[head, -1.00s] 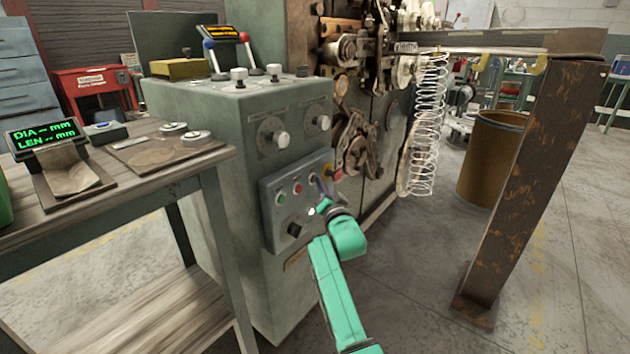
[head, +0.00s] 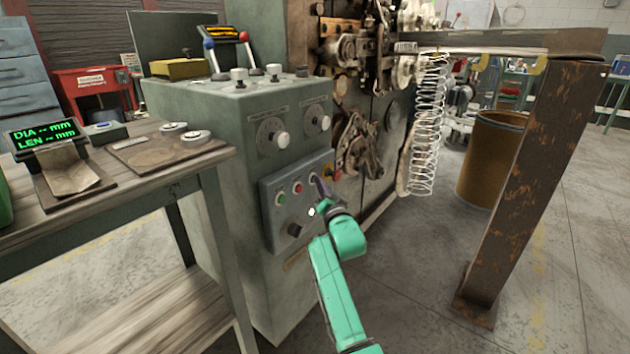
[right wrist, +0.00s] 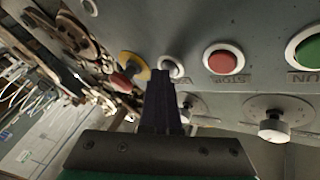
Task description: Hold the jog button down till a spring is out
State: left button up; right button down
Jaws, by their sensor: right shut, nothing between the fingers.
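The control panel (head: 287,217) on the front of the green machine carries green, red and pale buttons in a row. My right gripper (head: 318,184) is shut and empty, its tips at the pale button (head: 312,178). In the right wrist view the shut fingers (right wrist: 162,76) reach the white-ringed button (right wrist: 174,64) beside the red STOP button (right wrist: 221,60). The fingers hide part of it and its label, so I cannot tell whether it is pressed in. Long wire coils (head: 428,125) hang below the rail at the machine's right. My left gripper is not in view.
A red and yellow emergency button (head: 327,171) is close right of the fingertips. A black knob (head: 295,229) is below. A workbench (head: 190,170) with a green-lit display (head: 45,133) stands left. A rusty post (head: 530,190) and brown drum (head: 490,155) stand right.

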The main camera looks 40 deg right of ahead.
jog(key=shift+s+d+p, duration=0.2)
jog(key=shift+s+p, duration=0.55)
jog(key=s+p, duration=0.1)
jog(key=s+d+p, duration=0.1)
jog(key=s, duration=0.1)
jog(key=s+p, duration=0.1)
jog(key=shift+s+d+p, duration=0.25)
jog(key=shift+s+p, duration=0.1)
jog(key=shift+s, duration=0.05)
